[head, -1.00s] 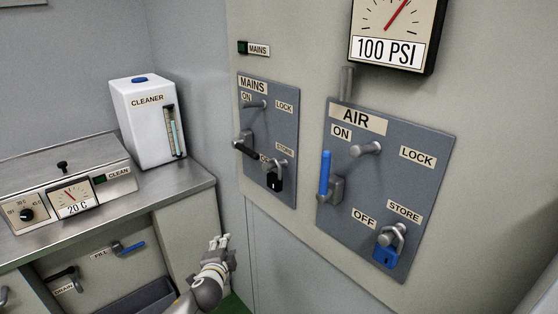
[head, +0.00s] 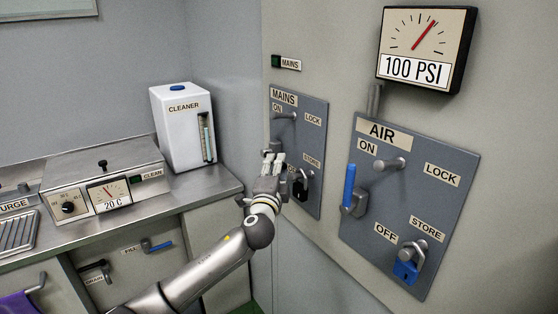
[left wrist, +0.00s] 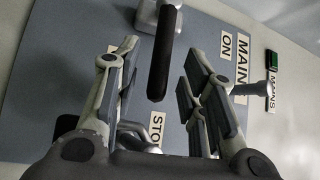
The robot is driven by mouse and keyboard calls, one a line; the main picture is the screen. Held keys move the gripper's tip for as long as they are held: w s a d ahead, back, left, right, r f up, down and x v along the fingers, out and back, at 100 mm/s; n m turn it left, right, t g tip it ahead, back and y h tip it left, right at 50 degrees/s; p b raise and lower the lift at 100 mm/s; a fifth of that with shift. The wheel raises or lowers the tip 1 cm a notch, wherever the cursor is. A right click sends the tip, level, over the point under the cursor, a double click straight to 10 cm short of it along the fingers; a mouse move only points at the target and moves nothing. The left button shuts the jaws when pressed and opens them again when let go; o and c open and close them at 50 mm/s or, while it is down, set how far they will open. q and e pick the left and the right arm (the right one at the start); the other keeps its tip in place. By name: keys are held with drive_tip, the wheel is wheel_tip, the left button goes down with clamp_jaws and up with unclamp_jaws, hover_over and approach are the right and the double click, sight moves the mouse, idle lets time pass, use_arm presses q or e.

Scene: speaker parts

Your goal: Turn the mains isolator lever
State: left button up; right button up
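The mains panel (head: 308,160) is a grey plate on the wall with ON, LOCK and STORE labels. Its black isolator lever (left wrist: 160,62) shows in the left wrist view, between the two fingers and apart from both. My left gripper (head: 272,160) is at the panel in the head view and covers the lever there. The left wrist view shows this gripper (left wrist: 166,85) open, a finger on each side of the lever. A black padlock (head: 302,186) hangs at the STORE position, close to the gripper's right. My right gripper is not in view.
The air panel (head: 408,210) is to the right, with a blue lever (head: 349,186) and a blue padlock (head: 406,271). A gauge (head: 426,45) reads 100 PSI above. A white cleaner container (head: 183,130) stands on the counter at left.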

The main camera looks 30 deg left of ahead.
use_arm(q)
drive_tip(key=shift+x, duration=1.55)
drive_tip(key=shift+c, duration=0.3)
clamp_jaws()
